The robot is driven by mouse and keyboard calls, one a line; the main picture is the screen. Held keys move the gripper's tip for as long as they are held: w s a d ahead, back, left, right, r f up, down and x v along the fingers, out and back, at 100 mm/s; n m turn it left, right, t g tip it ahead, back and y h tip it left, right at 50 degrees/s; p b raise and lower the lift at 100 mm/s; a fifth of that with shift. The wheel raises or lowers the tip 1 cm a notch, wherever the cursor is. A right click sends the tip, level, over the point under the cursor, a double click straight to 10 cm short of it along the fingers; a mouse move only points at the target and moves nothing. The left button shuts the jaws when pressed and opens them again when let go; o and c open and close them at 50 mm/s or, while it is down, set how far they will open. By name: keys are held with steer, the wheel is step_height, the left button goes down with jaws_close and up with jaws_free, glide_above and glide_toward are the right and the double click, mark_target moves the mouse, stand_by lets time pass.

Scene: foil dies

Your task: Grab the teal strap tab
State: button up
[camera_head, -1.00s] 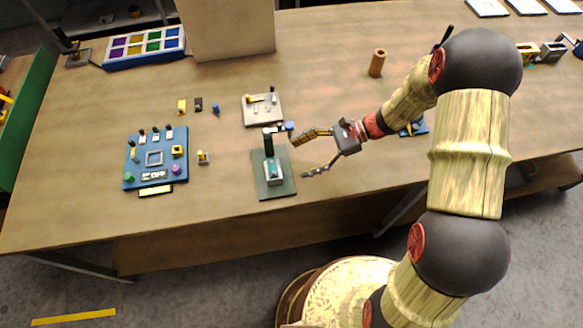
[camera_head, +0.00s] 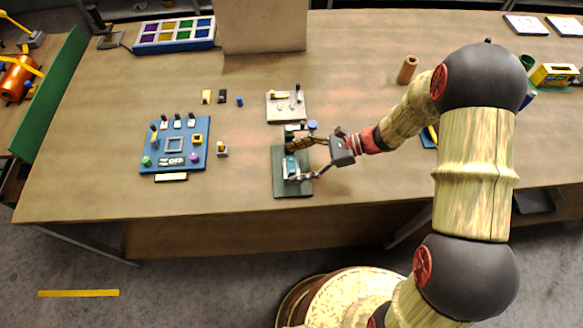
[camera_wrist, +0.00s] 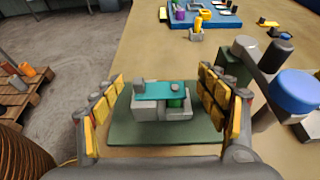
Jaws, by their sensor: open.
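The teal strap tab (camera_wrist: 152,90) lies across the top of a small light-grey block fixture (camera_wrist: 150,108), with a grey knob at its left end and a round stud to its right. The fixture sits on a dark green plate (camera_wrist: 130,138); in the head view the strap tab (camera_head: 290,167) is small, on the green plate (camera_head: 292,191). My gripper (camera_wrist: 162,93) is open, with its yellow-padded fingers on either side of the fixture, apart from the strap. In the head view my gripper (camera_head: 291,164) reaches over the plate from the right.
A blue board (camera_head: 174,165) lies to the left. The table's front edge is near.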

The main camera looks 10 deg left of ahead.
steer(key=shift+c, duration=0.2)
steer(key=c, duration=0.9)
steer(key=shift+r, duration=0.1)
